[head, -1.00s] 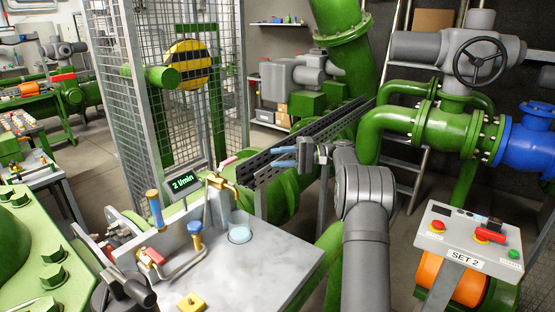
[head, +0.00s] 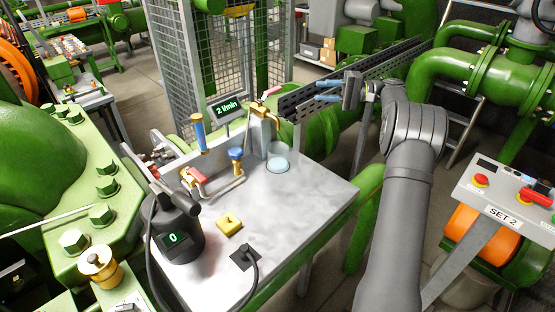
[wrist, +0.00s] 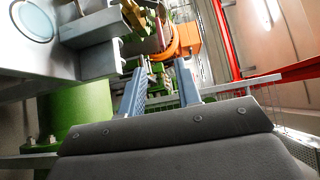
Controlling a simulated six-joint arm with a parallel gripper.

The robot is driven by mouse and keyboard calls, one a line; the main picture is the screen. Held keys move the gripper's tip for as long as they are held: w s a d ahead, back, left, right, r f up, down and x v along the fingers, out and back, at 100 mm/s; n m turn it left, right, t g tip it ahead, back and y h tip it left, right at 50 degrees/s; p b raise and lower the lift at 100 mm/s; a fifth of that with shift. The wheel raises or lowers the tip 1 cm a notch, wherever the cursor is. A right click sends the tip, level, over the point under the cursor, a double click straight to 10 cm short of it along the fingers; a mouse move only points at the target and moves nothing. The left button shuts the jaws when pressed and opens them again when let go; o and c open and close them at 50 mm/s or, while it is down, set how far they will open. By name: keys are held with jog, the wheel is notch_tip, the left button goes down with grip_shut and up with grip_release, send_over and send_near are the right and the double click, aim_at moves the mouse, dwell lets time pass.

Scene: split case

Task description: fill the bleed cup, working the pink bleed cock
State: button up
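The bleed cup (head: 278,159) is a clear, pale-blue-tinted cup on the grey bench, under the brass tap (head: 263,108). A pinkish lever (head: 273,91) sits at the top of that tap, seemingly the pink bleed cock. How full the cup is, I cannot tell. My gripper (head: 317,91) is in the air beyond the bench's far right edge, right of the tap and apart from it. Its two blue fingers stand apart with nothing between them, as the wrist view (wrist: 160,82) also shows. There, the round cup rim (wrist: 35,20) is at upper left.
A display (head: 228,108) reads "2 l/min". The bench (head: 310,200) also bears a blue knob (head: 236,155), a red-handled valve (head: 193,175), a blue-handled brass piece (head: 198,130), a yellow block (head: 229,222) and a black pump-like unit (head: 175,228) reading 0. A mesh guard (head: 180,70) stands behind.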

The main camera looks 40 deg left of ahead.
aim_at(276, 92)
jog(key=shift+s+r, duration=0.1)
jog(key=s+d+m+t+y, duration=0.55)
jog(key=s+m+t, duration=0.35)
jog(key=s+t, duration=0.3)
jog(key=shift+t, duration=0.5)
jog(key=a, duration=1.1)
jog(key=w+a, duration=0.1)
jog(key=a, duration=0.4)
jog(key=shift+a, duration=0.2)
jog(key=shift+c, duration=0.2)
grip_shut()
